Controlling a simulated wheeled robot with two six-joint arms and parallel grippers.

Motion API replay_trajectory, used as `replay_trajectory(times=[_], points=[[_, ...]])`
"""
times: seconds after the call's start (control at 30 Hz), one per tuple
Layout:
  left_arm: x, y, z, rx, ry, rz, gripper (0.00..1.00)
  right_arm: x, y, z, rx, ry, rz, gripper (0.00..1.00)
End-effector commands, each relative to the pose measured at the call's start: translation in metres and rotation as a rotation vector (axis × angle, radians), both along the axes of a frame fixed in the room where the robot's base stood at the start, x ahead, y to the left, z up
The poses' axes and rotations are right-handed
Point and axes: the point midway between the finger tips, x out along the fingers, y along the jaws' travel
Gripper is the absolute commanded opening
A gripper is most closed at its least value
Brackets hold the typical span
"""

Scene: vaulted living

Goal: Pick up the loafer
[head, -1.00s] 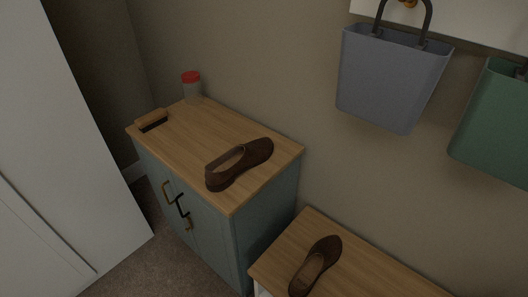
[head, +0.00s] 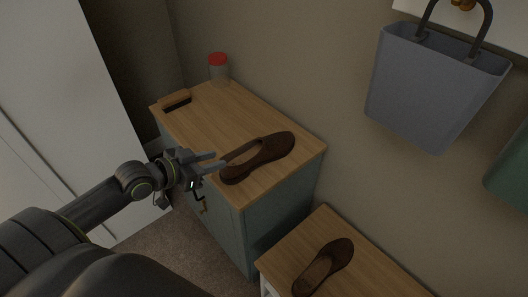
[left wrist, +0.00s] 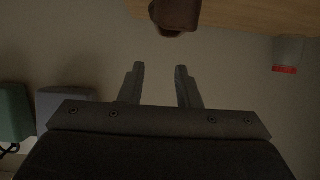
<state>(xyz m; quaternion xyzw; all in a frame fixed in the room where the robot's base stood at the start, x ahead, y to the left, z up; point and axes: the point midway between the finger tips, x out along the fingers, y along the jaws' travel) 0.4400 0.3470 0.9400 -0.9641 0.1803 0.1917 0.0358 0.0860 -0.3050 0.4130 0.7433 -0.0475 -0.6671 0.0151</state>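A dark brown loafer (head: 258,157) lies on the wooden top of the blue-green cabinet (head: 215,122), close to its front right corner. A second brown loafer (head: 324,266) lies on the lower bench at the bottom right. My left gripper (head: 216,163) is open and empty, just left of the loafer on the cabinet, apart from it as far as I can tell. In the left wrist view the open fingers (left wrist: 160,85) point toward a brown loafer (left wrist: 175,16) at the top edge, partly cut off. My right gripper is not in view.
A jar with a red lid (head: 218,69) and a wooden brush (head: 176,100) stand at the cabinet's back left. A grey bag (head: 432,85) hangs on the wall at right, with a green bag (head: 511,172) beyond it. A white door (head: 65,75) stands at left.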

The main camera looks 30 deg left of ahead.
Motion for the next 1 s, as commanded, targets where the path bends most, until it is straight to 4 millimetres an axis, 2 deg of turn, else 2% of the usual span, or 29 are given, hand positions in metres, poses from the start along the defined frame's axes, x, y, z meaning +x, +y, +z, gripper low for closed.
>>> replay_trajectory(times=[0.23, 0.6, 0.87, 1.0], points=[[0.034, -0.014, -0.014, -0.008, -0.003, 0.000, 0.30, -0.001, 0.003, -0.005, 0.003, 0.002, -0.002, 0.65], [0.085, -0.033, -0.036, -0.004, -0.002, 0.001, 0.30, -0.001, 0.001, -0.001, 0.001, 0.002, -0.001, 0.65], [0.100, -0.039, -0.042, -0.002, -0.001, 0.001, 0.30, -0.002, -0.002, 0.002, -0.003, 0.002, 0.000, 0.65], [0.116, -0.046, -0.045, -0.004, -0.001, 0.002, 0.30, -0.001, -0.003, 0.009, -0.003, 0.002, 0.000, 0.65]])
